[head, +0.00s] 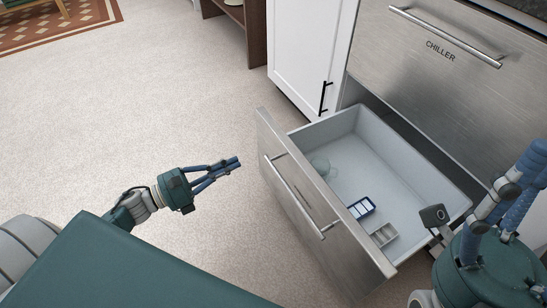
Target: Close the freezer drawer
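The freezer drawer (376,258) is pulled out below the chiller drawer. Its steel front has a long bar handle (297,203), and its pale inside shows from above. My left gripper (239,162) is over the floor, left of the drawer front and apart from it. Its blue fingers come together at the tips, with nothing between them. My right gripper (522,185) is at the right edge, beside the drawer's right end.
The drawer holds a clear round item (320,165), a blue-and-white tray (361,208) and a grey divided tray (384,235). The chiller drawer (450,85) above looks shut. A white cabinet (305,50) stands behind. The carpeted floor (150,120) at left is clear.

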